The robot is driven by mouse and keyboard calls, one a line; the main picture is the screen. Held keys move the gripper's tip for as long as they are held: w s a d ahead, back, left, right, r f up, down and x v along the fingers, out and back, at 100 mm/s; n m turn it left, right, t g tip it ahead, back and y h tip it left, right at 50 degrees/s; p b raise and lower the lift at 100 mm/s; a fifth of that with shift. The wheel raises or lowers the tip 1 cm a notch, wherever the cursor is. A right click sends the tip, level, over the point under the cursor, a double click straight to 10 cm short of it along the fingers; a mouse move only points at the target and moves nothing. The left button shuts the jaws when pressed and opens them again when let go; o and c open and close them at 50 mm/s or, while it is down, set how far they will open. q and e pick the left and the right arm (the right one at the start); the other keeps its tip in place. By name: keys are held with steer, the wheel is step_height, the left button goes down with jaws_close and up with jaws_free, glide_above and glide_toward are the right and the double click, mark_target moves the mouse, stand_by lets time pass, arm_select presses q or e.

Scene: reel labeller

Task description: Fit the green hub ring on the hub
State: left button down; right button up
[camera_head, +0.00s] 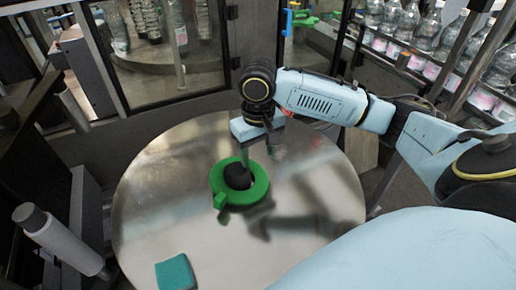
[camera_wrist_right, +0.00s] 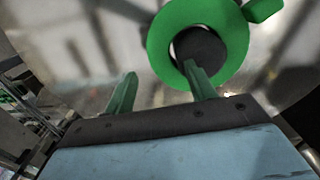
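The green hub ring (camera_head: 221,181) lies over the round metal table, with a small tab at its lower left in the head view. The dark hub (camera_head: 238,176) shows inside its hole. In the right wrist view the ring (camera_wrist_right: 160,46) surrounds the dark hub (camera_wrist_right: 202,46) off-centre; I cannot tell whether it is fully seated. My right gripper (camera_head: 244,160) is above the ring's far side. In the wrist view its green fingers (camera_wrist_right: 160,72) are apart, one overlapping the ring's inner edge, the other outside the ring. My left gripper is not in view.
The round metal table (camera_head: 150,205) is mostly bare. A teal block (camera_head: 175,272) lies near its front edge. A grey cylinder (camera_head: 58,240) stands at the left. Bottles (camera_head: 430,30) line the upper right, and glass-panelled machinery (camera_head: 160,60) stands behind.

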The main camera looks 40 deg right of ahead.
step_height(320, 180, up, 13)
steer(key=shift+r, duration=0.2)
stand_by(0.6)
stand_by(0.5)
